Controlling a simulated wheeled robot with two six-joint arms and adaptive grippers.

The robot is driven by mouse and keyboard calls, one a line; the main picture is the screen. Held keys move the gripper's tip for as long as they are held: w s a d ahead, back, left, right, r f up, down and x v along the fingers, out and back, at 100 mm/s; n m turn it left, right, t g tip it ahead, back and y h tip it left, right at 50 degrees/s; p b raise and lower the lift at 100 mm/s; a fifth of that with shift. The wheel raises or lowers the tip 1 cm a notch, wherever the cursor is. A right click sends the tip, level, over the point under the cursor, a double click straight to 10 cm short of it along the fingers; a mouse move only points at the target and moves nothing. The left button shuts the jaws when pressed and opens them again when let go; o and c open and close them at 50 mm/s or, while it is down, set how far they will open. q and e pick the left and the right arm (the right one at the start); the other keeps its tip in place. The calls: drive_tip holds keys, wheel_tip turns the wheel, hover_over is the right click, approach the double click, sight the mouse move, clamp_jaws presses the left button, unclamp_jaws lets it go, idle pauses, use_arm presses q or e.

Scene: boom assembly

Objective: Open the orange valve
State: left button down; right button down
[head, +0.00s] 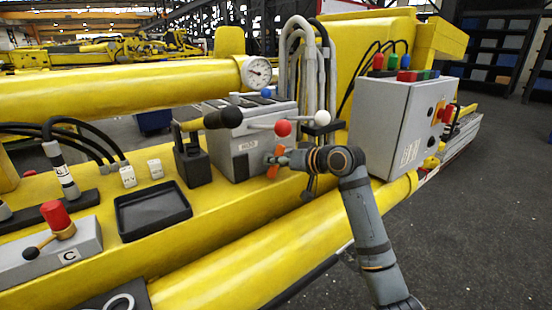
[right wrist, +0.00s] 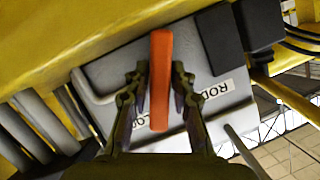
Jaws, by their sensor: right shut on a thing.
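The orange valve handle (head: 274,161) is on the front face of a grey valve block (head: 234,148), in the middle of the head view. In the right wrist view the handle (right wrist: 160,82) is a long orange bar, running up and down the picture between my fingers. My right gripper (head: 282,158) reaches it from the right and is shut on it. The right wrist view shows the two fingers (right wrist: 160,92) on either side of the bar. A label on the block is partly hidden behind the bar and a finger. My left gripper is not in view.
Levers with red (head: 283,128) and white (head: 322,118) knobs stick out just above the right gripper. A grey control box (head: 400,125) stands to the right. A black tray (head: 152,210) and a box with a red knob (head: 56,215) are to the left.

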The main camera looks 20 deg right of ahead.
drive_tip(key=n+h+p, duration=0.1)
drive_tip(key=n+h, duration=0.1)
drive_tip(key=n, duration=0.1)
idle(0.4)
drive_tip(key=shift+n, duration=0.3)
drive_tip(key=c, duration=1.2)
unclamp_jaws()
drive_tip(key=shift+a+v, duration=0.15)
drive_tip(key=shift+v, duration=2.8)
drive_tip(key=shift+a+v, duration=0.1)
drive_tip(key=shift+v, duration=2.9)
drive_tip(key=shift+s+f, duration=0.15)
drive_tip(key=shift+s, duration=0.05)
